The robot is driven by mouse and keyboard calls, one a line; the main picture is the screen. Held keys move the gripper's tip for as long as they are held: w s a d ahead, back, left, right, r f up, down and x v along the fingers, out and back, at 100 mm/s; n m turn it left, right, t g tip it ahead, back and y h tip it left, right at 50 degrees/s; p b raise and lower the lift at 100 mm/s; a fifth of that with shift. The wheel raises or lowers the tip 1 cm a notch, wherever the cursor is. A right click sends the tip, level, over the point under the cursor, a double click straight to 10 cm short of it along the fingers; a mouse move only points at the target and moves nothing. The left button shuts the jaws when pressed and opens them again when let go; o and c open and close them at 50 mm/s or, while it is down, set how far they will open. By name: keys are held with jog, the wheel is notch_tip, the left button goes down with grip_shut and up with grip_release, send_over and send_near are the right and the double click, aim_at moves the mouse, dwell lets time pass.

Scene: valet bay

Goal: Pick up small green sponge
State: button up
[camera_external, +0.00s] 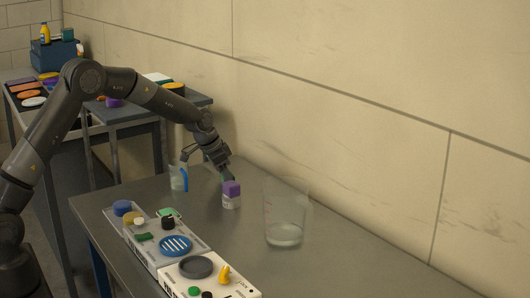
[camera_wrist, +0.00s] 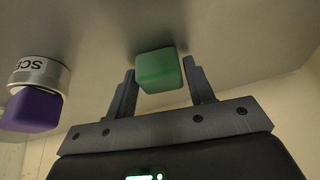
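The small green sponge (camera_wrist: 160,72) shows in the wrist view as a green block, sitting between the two fingertips of my gripper (camera_wrist: 159,67). The fingers are apart, with a narrow gap visible on each side of the sponge, so the gripper looks open around it and not clamped. In the external view my gripper (camera_external: 221,174) reaches low over the grey table, just behind a purple-capped bottle. The sponge cannot be made out clearly there.
A clear container (camera_external: 284,238) stands to the right. A clear bottle with a blue part (camera_external: 183,178) is at left.

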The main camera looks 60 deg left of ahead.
jog(key=c, duration=0.6)
